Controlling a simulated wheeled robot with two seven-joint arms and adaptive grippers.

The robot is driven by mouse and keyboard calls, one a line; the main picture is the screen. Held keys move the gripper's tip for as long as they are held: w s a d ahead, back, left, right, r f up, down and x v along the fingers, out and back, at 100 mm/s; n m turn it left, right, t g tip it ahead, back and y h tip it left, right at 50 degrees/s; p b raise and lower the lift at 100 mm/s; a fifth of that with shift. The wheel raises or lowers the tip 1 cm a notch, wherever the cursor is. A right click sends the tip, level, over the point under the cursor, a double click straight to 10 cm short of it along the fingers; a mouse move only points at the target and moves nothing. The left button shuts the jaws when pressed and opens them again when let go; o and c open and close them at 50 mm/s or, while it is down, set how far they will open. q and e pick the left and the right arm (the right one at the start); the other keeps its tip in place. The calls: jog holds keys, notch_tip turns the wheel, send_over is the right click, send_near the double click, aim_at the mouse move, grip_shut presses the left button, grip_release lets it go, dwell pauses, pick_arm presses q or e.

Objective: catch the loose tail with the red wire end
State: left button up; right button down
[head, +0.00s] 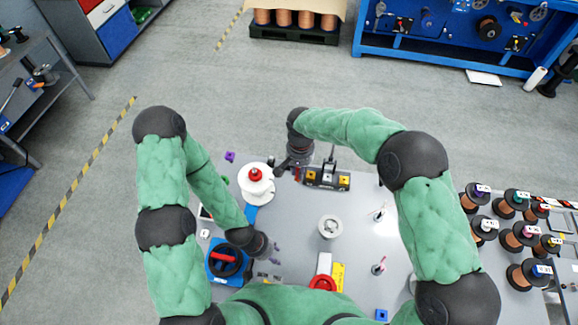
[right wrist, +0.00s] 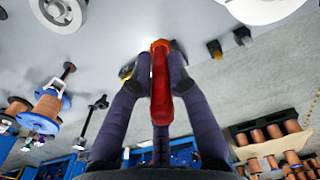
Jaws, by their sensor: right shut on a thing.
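My right gripper (head: 287,168) is between the white spool and the block with yellow parts. In the right wrist view the right gripper (right wrist: 157,62) is shut on a long red piece (right wrist: 160,88) with an orange tip, which looks like the red wire end. The red piece stands between the two dark fingers. My left gripper (head: 272,247) is low in the head view, beside a blue device (head: 222,256) with a black dial and red bar. Its fingers are too small to read. I cannot make out a loose wire tail.
A white spool (head: 257,190) with a red knob stands left of my right gripper. The dark block with yellow parts (head: 328,179) is close on its right. A grey round pulley (head: 330,227) stands mid-table. Several copper spools (head: 512,238) fill the right side.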

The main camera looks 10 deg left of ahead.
pick_arm(q)
jog(key=shift+f+b, duration=0.55)
jog(key=shift+f, duration=0.05)
pick_arm(e)
jog(key=s+d+f, duration=0.1)
jog(key=d+f, duration=0.3)
jog(key=d, duration=0.9)
jog(key=s+d+f, duration=0.2)
jog(key=d+f, duration=0.3)
jog(key=d, duration=0.9)
jog(key=shift+d+f, duration=0.15)
pick_arm(q)
notch_tip(320, 180, up, 2)
jog(key=shift+r+p, duration=0.1)
jog(key=shift+p, duration=0.95)
jog(key=shift+r+p, duration=0.5)
jog(key=shift+p, duration=0.05)
jog(key=shift+f+b, duration=1.25)
pick_arm(e)
jog(key=shift+f, duration=2.25)
jog(key=shift+r, duration=0.1)
